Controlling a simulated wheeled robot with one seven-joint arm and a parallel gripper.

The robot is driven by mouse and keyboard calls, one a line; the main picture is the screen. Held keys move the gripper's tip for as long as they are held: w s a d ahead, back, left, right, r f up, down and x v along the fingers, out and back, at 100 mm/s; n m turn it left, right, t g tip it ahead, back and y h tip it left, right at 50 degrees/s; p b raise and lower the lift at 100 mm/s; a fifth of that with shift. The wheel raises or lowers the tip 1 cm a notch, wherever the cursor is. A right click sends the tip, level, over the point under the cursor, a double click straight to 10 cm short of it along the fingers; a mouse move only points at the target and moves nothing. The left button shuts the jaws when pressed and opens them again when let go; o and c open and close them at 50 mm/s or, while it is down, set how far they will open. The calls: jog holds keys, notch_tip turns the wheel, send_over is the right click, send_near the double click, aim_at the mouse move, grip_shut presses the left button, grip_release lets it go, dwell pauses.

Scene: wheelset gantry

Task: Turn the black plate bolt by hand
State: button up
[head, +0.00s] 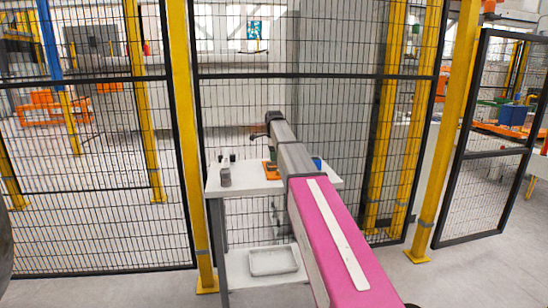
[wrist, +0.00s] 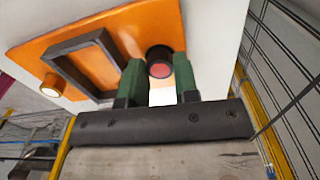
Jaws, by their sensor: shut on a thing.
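In the wrist view, an orange plate (wrist: 52,57) carries a black round bolt (wrist: 160,56) with a red centre. My gripper (wrist: 160,68) has its two green fingers on either side of this bolt, shut on it. The fingers hide part of its sides, and its turn angle cannot be told. In the head view, the orange plate (head: 271,170) lies on a white table, partly behind my arm; the bolt and fingertips cannot be made out there.
The plate also bears a black square frame (wrist: 76,66) and a pale-ended round part (wrist: 52,86). In the head view, the white table (head: 238,181) holds dark small items (head: 225,176) at its left. A grey tray (head: 273,261) sits on the lower shelf. Mesh fencing (head: 240,100) stands behind.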

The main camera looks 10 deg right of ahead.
jog(key=shift+w+r+m, duration=0.1)
jog(key=shift+m, duration=0.5)
jog(key=o, duration=0.6)
jog(key=shift+o, duration=0.2)
notch_tip(320, 180, up, 11)
dwell(0.5)
